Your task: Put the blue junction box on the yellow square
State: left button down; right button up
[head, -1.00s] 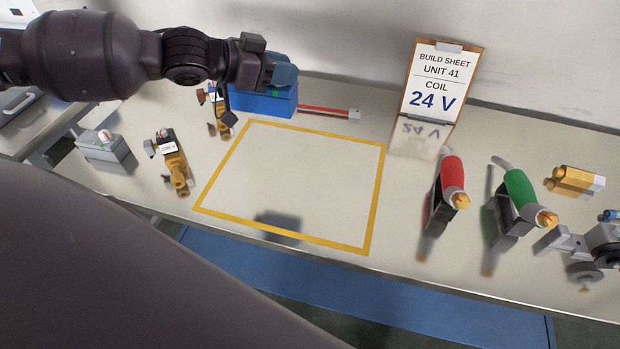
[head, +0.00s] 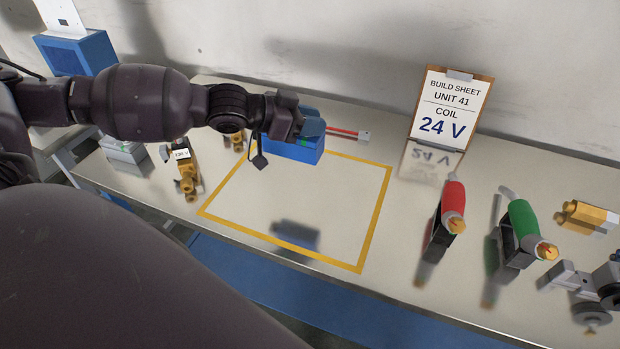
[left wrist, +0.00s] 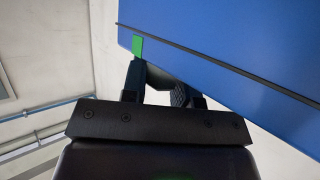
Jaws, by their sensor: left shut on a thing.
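The blue junction box (head: 293,150) hangs in my left gripper (head: 298,122), which is shut on it at its upper side. In the head view the box overlaps the back edge of the yellow square (head: 378,215), a yellow outline on the pale bench. A dark shadow lies inside the square, apart from the box, so the box appears to be held above the bench. In the left wrist view the box (left wrist: 245,50) fills the upper right, with a small green patch by the fingers. The fingertips are partly hidden.
The square's inside is clear. A red-handled tool (head: 450,215) and a green-handled tool (head: 521,228) stand to its right. The build sheet stand (head: 450,110) is behind. A brass valve (head: 185,175) and a grey box (head: 123,152) are at left. A red bar (head: 345,133) lies behind.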

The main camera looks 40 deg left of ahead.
pick_arm(q)
jog(key=shift+f+b, duration=0.8)
jog(key=shift+f, duration=6.75)
pick_arm(e)
jog(key=shift+s+d+f, duration=0.1)
jog(key=shift+s+f, duration=0.1)
jog(key=shift+f, duration=0.5)
jog(key=shift+s+d+f, duration=0.1)
jog(key=shift+s+f, duration=0.1)
jog(key=shift+f, duration=0.45)
pick_arm(q)
jog(key=shift+f, duration=0.1)
jog(key=c, duration=0.9)
grip_release()
pick_arm(e)
jog(key=shift+r, duration=0.1)
pick_arm(q)
jog(key=p+v, duration=0.2)
jog(key=v, duration=1)
jog(key=shift+s, duration=0.1)
pick_arm(e)
jog(key=r, duration=0.2)
jog(key=shift+w+r, duration=0.35)
jog(key=shift+w, duration=0.05)
pick_arm(q)
jog(key=shift+d, duration=0.1)
pick_arm(e)
jog(key=shift+s, duration=0.1)
